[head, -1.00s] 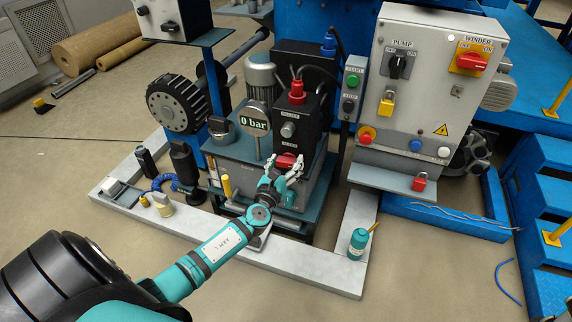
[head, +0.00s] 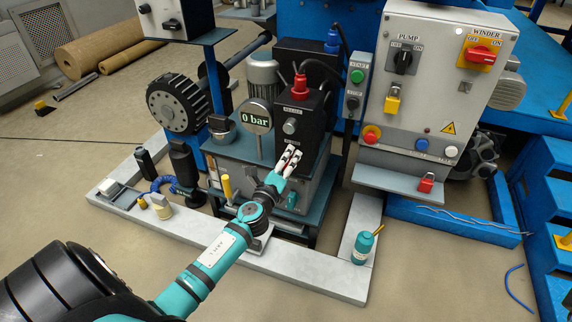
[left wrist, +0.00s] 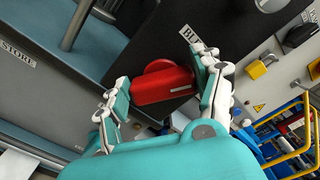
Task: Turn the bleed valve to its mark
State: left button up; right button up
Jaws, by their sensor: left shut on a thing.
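The bleed valve is a red knob low on the front of the black block (head: 308,118). In the head view only a little red shows between my fingers. In the left wrist view the red bleed valve (left wrist: 163,84) lies between the two fingers, beside a label partly hidden, starting "BL". My left gripper (head: 291,157) is shut on it, and its pale fingers also show in the left wrist view (left wrist: 164,72). The mark cannot be made out. The gauge display (head: 257,117) reads 0 bar. My right gripper is not in view.
Above the valve are a grey knob (head: 290,126) and a red cap (head: 300,88). A teal bottle (head: 363,247) stands on the pale floor frame (head: 300,276).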

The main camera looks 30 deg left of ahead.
pick_arm(q)
jog(key=n, duration=0.6)
jog(key=shift+f, duration=0.35)
dwell(0.4)
jog(key=o, duration=1.2)
jog(key=shift+a, duration=0.1)
jog(key=v, duration=1.2)
jog(key=shift+r, duration=0.1)
